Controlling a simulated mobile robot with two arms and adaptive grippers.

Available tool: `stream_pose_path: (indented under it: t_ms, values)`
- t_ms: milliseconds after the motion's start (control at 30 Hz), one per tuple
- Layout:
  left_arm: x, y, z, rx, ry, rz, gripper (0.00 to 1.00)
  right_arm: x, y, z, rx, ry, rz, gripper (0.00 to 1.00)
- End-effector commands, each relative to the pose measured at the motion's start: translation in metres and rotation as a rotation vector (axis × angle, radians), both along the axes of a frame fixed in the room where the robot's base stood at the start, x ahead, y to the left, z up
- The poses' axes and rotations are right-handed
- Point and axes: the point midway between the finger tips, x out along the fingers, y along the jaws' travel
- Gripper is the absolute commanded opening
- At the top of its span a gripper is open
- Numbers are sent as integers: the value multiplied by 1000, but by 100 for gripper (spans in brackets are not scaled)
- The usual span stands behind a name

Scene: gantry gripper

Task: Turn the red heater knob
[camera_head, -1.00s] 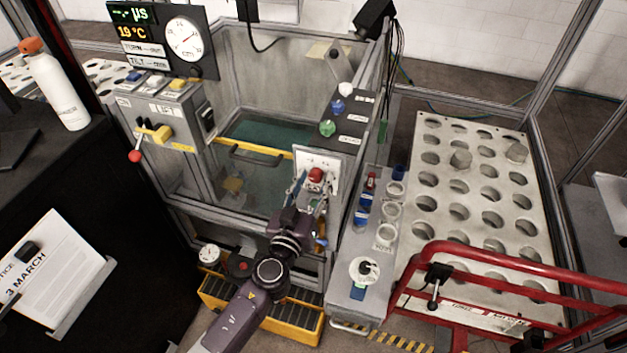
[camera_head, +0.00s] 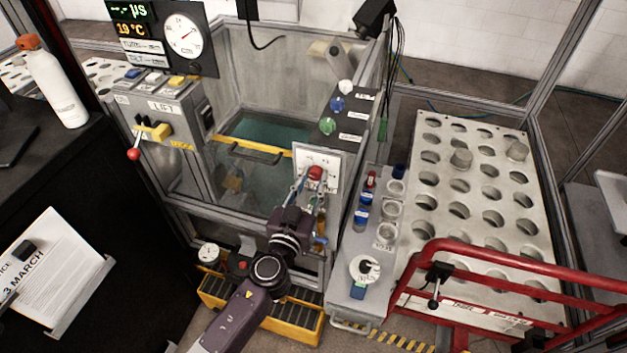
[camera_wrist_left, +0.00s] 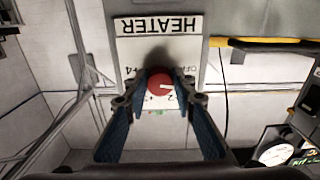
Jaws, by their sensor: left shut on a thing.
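The red heater knob (camera_head: 315,173) sits on a white panel (camera_head: 331,160) at the front right of the tank frame. In the left wrist view the knob (camera_wrist_left: 160,86) shows in the middle, with a white pointer line, below a label reading HEATER (camera_wrist_left: 158,24) upside down. My left gripper (camera_head: 314,181) is at the panel, its two fingers on either side of the knob. In the left wrist view the fingertips (camera_wrist_left: 159,88) are shut on the knob's sides. My right gripper is in neither view.
A yellow-edged tank rail (camera_head: 262,151) lies left of the panel. A grey shelf (camera_head: 350,290) with vials and a plate with round holes (camera_head: 470,220) stand to the right. A red tubular rail (camera_head: 500,256) is at the lower right. A control box with a red-tipped lever (camera_head: 134,154) is on the left.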

Motion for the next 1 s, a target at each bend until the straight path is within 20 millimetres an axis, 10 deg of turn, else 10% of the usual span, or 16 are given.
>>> stream_pose_path:
  t_ms: [1000]
  values:
    - [1,2,1,904,-295,0,0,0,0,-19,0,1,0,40]
